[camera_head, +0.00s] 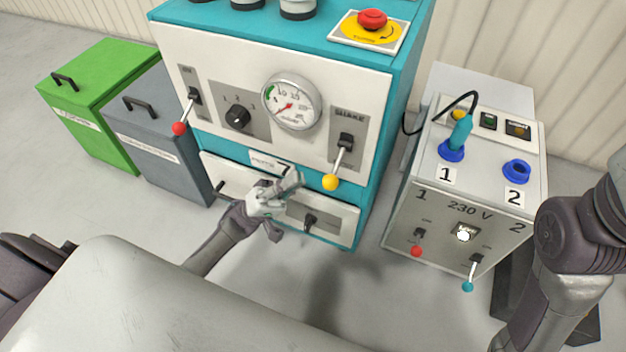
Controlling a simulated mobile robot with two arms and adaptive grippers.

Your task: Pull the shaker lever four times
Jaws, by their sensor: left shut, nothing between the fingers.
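The shaker lever (340,164) is on the right of the teal and white machine's front panel, under a "SHAKE" label. It has a metal rod and a yellow ball knob (331,182), and it points down and outward. My left gripper (296,182) is shut and empty in front of the machine, below and left of the knob and apart from it. My right arm (575,240) comes in at the right edge; its gripper is out of the picture.
The machine (300,140) also has a red-knobbed lever (181,128), a dial (237,117), a gauge (291,102), lower drawers and a red emergency button (372,19). A 230 V box (455,215) stands right. Green (100,90) and grey (160,140) bins stand left.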

